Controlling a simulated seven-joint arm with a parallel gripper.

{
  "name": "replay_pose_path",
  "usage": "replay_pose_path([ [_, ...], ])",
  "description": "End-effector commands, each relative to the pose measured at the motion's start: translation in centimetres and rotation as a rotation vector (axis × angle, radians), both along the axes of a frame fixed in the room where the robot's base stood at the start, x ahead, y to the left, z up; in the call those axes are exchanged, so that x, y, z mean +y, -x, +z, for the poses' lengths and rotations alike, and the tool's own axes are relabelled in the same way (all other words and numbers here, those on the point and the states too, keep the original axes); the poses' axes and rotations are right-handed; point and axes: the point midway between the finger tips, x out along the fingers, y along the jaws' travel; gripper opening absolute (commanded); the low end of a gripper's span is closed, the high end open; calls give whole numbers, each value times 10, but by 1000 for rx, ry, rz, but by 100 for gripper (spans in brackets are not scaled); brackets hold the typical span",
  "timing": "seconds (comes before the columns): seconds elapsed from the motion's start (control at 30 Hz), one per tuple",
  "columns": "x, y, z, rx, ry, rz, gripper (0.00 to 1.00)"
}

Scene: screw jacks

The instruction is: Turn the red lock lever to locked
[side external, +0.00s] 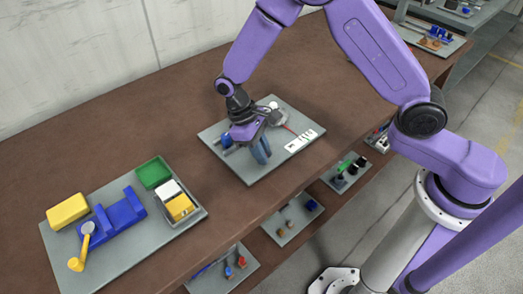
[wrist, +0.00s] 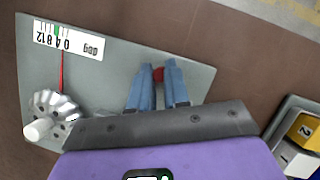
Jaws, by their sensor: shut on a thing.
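The red lock lever (wrist: 158,74) shows as a small red piece between the fingertips of my gripper (wrist: 157,72) in the wrist view. The blue fingers are shut on it and cover most of it, so its angle is not clear. In the side external view my gripper (side external: 262,152) reaches down over the grey plate (side external: 252,178), and the lever is hidden there. A silver fluted knob with a white handle (wrist: 40,128) sits at the wrist view's left. A thin red pointer (wrist: 62,70) runs from it to a white degree scale (wrist: 68,40), near its low numbers.
In the side external view, another grey board (side external: 75,262) at left holds a yellow block (side external: 67,211), a blue fixture (side external: 122,213), a green tray (side external: 154,172) and a small box of blocks. Bare brown table (side external: 100,150) lies around both boards. Lower shelves hold small parts.

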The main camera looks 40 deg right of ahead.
Motion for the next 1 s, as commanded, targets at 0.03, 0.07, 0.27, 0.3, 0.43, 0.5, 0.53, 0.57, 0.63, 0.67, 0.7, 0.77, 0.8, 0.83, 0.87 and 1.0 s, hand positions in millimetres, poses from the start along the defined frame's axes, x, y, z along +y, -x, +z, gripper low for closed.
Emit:
replay_pose_path([
  [0.03, -1, -1, 1, -1, 0, 0, 0],
  [0.07, -1, -1, 1, -1, 0, 0, 0],
  [0.27, -1, -1, 1, -1, 1, -1, 42],
  [0.3, -1, -1, 1, -1, 1, -1, 42],
  [0.43, -1, -1, 0, 0, 1, -2, 42],
  [0.5, -1, 0, 0, 0, 1, -2, 42],
  [0.53, -1, 0, 0, 0, 1, -2, 42],
  [0.57, 0, -1, 1, 0, 1, -2, 42],
  [0.63, 0, -2, 4, -2, 0, -2, 42],
  [0.67, 1, -3, 6, -2, 0, -2, 42],
  [0.7, 2, -4, 10, -3, -1, -2, 42],
  [0.77, 3, -8, 17, -5, -3, -2, 42],
  [0.8, 4, -10, 24, -4, -2, -2, 42],
  [0.83, 5, -12, 29, -6, -2, -2, 42],
  [0.87, 6, -14, 35, -7, -2, -2, 42],
  [1.0, 11, -24, 62, -6, -3, -1, 42],
])
